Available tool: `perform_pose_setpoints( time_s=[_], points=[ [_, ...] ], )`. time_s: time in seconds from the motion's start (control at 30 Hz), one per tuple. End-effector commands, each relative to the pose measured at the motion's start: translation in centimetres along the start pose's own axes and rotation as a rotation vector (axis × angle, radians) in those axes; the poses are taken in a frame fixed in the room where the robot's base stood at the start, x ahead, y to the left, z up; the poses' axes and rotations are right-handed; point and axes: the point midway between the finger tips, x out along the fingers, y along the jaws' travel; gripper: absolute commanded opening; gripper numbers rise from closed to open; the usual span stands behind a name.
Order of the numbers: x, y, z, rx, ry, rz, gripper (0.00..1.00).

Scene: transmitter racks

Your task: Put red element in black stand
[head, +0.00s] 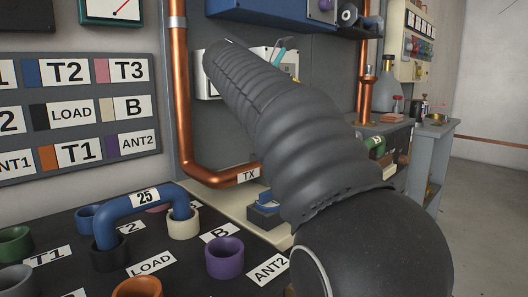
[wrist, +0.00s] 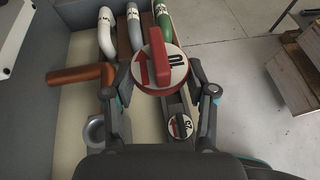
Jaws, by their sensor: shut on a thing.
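The red element (wrist: 147,72) is a round plug with a white, numbered face and a raised red handle; it shows in the wrist view. My gripper (wrist: 161,78) is shut on it, one finger on each side. Below it in the wrist view, a second round element (wrist: 180,127) with a black-and-white face sits in or on a dark, narrow holder (wrist: 178,106), which may be the black stand; the held element partly hides it. I cannot tell whether the held element touches the holder. In the head view my arm hides the gripper and the held element.
White (wrist: 107,35), grey (wrist: 134,28) and green (wrist: 163,22) pipe links lie at the top of the wrist view. A copper pipe (wrist: 80,77) and a grey ring (wrist: 97,131) are at left. A socket panel with a blue link (head: 143,199) fills the head view's lower left.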

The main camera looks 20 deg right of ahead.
Motion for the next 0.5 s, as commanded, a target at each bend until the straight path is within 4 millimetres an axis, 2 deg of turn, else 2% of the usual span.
perform_pose_setpoints(
  time_s=[0.27, 0.37, 0.5],
  points=[
    [0.2, 0.3, -0.2, 0.0, 0.0, -0.004, 0.2],
    [0.1, 1.5, -1.1, -0.003, 0.001, -0.003, 0.2],
    [0.0, 4.1, -3.0, -0.004, 0.001, -0.004, 0.2]
  ],
)
